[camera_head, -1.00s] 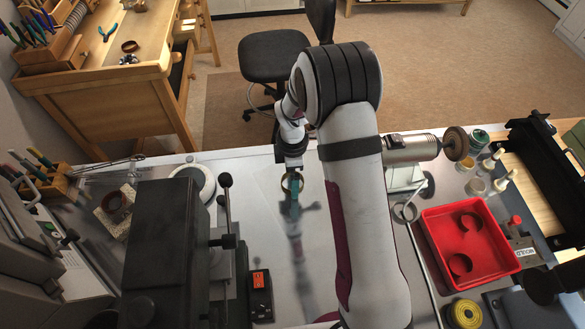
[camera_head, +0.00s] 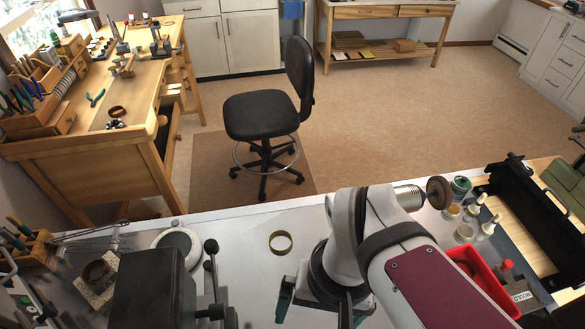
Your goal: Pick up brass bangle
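The brass bangle (camera_head: 280,242) is a plain gold-coloured ring on the pale metal bench top (camera_head: 232,262). It stands clear on all sides, with nothing inside it. My gripper (camera_head: 316,308) is nearer the camera and to the right of the bangle, apart from it. Its two fingers are spread wide, one teal at the left and one dark at the right, with nothing visible between them. The lower ends of the fingers are cut close to the bottom edge of the view. My arm hides the bench to the right.
A round white-rimmed stand (camera_head: 178,243) and a dark machine with levers (camera_head: 158,290) are left of the bangle. A red tray (camera_head: 484,282) is partly behind my arm. Bottles (camera_head: 478,215) stand at right. Bare bench surrounds the bangle.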

